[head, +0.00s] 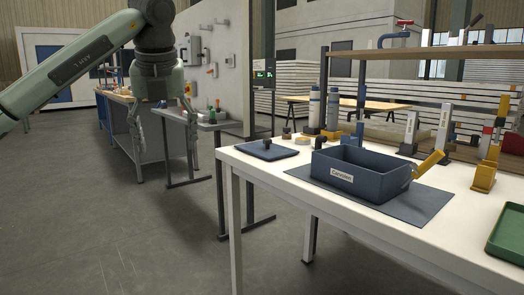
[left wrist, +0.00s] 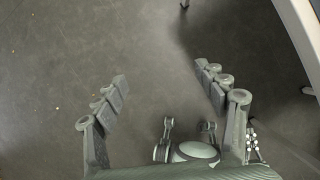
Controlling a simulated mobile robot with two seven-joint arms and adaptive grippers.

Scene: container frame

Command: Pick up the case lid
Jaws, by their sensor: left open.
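The case lid (head: 260,152) is a flat dark blue plate with a dark knob on top. It lies flat on the white table (head: 232,158) near its left corner, in the head view. The open dark blue case (head: 375,182), with a white label on its front, stands right of it on a dark mat (head: 425,208). My left gripper (head: 165,150) hangs left of the table over the floor, open and apart from the lid. In the left wrist view its spread fingers (left wrist: 162,78) have only grey floor between them. My right gripper is not in view.
Yellow clamps or tools (head: 485,172) and grey-and-white uprights (head: 444,125) stand behind and right of the case. Bottles (head: 314,106) stand behind the lid. A green tray (head: 508,236) is at the right edge. A grey side bench (head: 205,123) is behind my left gripper.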

